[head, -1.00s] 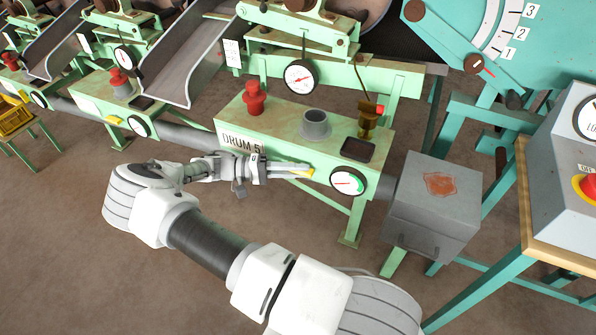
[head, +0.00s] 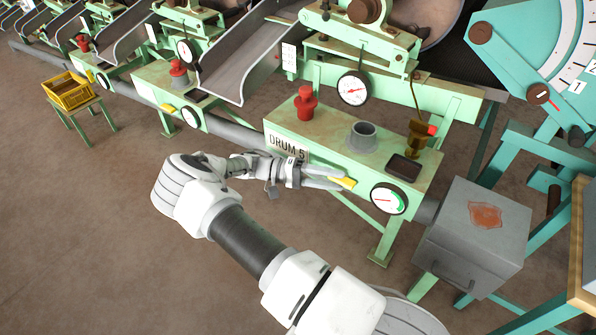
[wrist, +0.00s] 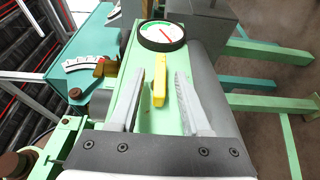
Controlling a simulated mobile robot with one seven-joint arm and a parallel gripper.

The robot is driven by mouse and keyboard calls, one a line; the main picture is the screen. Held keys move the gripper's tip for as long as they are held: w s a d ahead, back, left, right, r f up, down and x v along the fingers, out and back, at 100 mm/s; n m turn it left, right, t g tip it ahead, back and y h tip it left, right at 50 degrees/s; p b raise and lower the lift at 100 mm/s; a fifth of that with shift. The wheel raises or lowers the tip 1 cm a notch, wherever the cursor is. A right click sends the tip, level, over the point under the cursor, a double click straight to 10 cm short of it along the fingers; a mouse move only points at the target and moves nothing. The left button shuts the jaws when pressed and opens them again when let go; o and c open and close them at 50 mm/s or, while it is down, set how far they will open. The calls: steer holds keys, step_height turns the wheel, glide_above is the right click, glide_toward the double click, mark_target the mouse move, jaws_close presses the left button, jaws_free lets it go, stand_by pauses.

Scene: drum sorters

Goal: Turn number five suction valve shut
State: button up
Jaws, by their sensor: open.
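The number five suction valve shows as a yellow lever (head: 342,182) on the front face of the green bench marked DRUM 5 (head: 287,149). It lies along the front, left of the round dial gauge (head: 388,199). In the wrist view the yellow lever (wrist: 160,80) stands between the two fingers of my gripper (wrist: 156,102), with a gap on each side. My gripper (head: 338,180) is open, around the lever but not clamped on it. The valve's mounting is hidden behind the lever and fingers.
On the bench are a red fitting (head: 306,103), a grey cup (head: 363,136), a brass oiler (head: 420,138) and a black tray (head: 404,167). A grey box (head: 485,230) stands at the right. Similar drum benches run to the far left. The floor in front is bare.

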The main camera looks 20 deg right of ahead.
steer(key=b+v, duration=0.3)
steer(key=v, duration=1.2)
steer(key=shift+a, duration=0.25)
